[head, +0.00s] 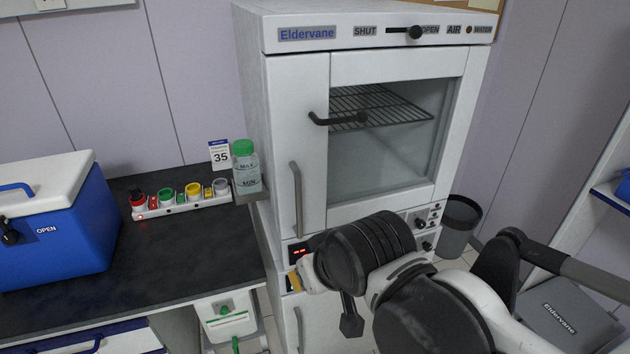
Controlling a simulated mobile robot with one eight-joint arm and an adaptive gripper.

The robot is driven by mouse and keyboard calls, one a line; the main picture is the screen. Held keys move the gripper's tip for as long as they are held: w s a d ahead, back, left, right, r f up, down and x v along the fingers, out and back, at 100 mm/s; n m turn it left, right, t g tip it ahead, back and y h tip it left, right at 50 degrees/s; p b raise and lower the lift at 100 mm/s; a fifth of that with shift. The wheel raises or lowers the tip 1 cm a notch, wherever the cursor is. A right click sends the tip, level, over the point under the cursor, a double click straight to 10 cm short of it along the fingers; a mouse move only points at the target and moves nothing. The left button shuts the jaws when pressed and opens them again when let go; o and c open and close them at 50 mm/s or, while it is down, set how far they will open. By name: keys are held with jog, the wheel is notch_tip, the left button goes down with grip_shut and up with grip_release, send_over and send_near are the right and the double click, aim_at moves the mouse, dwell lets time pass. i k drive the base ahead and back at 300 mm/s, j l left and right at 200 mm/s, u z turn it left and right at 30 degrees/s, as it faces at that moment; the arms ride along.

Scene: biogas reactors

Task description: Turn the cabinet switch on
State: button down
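The white cabinet (311,160) labelled Eldervane stands in the middle of the head view, with a glass window in its door. A slider with a black knob (415,32) sits on its top strip at the OPEN end, between SHUT and OPEN. A small red-lit display (299,250) shows on the lower front. Black knobs (421,223) and small buttons sit at the lower right. I cannot tell which control is the cabinet switch; my arm hides part of that front. My gripper (349,318) is before the lower front, mostly hidden by my arm, its opening unclear.
A dark bench (200,250) at left holds a blue cooler (58,222), a row of coloured buttons (180,199) and a card reading 35 (220,156). A green-capped bottle (246,167) stands beside the cabinet. A grey bin (458,228) is at right.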

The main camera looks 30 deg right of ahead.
aim_at(420, 223)
jog(key=z, duration=0.95)
